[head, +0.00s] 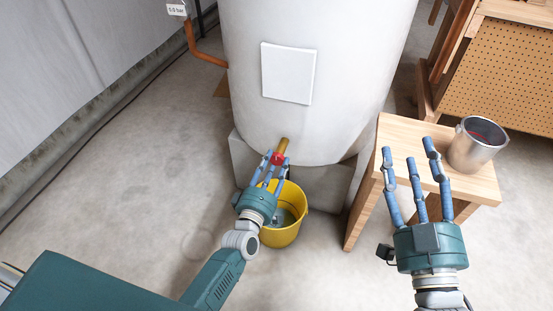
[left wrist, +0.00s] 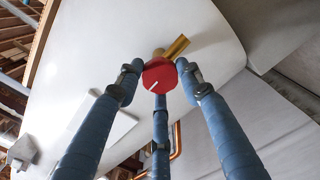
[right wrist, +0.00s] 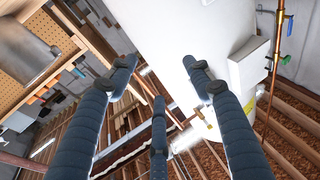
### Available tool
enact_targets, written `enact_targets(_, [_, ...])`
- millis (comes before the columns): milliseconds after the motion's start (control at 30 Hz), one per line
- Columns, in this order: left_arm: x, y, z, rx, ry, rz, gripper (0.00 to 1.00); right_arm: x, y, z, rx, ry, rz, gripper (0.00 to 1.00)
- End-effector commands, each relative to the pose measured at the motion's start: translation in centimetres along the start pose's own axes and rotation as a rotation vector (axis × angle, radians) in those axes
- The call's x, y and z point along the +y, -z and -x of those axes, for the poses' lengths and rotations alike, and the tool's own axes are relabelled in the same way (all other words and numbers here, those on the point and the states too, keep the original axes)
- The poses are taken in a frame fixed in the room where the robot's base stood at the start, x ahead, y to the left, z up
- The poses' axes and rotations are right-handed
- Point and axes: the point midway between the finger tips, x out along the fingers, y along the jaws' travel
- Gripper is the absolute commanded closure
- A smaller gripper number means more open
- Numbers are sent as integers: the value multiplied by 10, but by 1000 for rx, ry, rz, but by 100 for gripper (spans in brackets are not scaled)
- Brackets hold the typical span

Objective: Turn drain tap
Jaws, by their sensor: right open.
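The drain tap has a red handle (head: 278,158) with a white mark on a brass pipe (head: 284,144) low on the front of the white tank (head: 315,65). The red handle also shows in the left wrist view (left wrist: 160,75), with the brass spout (left wrist: 177,47) behind it. My left gripper (head: 276,160) is shut on the handle, its three blue fingertips around the rim. A yellow bucket (head: 280,236) stands on the floor below the tap, partly hidden by my left gripper. My right gripper (head: 410,155) is open and empty, above the wooden stool.
The wooden stool (head: 395,135) stands right of the tank, with a metal pot (head: 477,146) at its right end. A pegboard bench (head: 500,75) is at the back right. A copper pipe (head: 205,55) runs into the tank's left side. The floor at left is clear.

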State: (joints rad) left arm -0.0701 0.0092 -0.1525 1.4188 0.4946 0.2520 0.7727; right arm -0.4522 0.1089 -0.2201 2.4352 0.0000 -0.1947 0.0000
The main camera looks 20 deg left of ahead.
Motion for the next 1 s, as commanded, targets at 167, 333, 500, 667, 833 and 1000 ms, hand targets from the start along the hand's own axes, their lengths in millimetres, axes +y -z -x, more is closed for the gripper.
enact_targets(167, [-1,-1,0,-1,2,8,56,0,2,0,11,1,0,49])
enact_targets(333, [-1,0,1,-1,1,9,56,0,2,0,10,1,0,49])
enact_targets(500, [0,0,5,0,0,9,56,1,-8,0,-37,-2,1,49])
enact_targets(667, [0,0,11,0,0,9,56,2,-20,2,-94,-5,2,49])
enact_targets(833, [0,0,17,0,0,10,56,4,-34,5,-153,-8,4,49])
enact_targets(1000, [0,0,23,-1,0,10,56,6,-47,9,-213,-12,5,49])
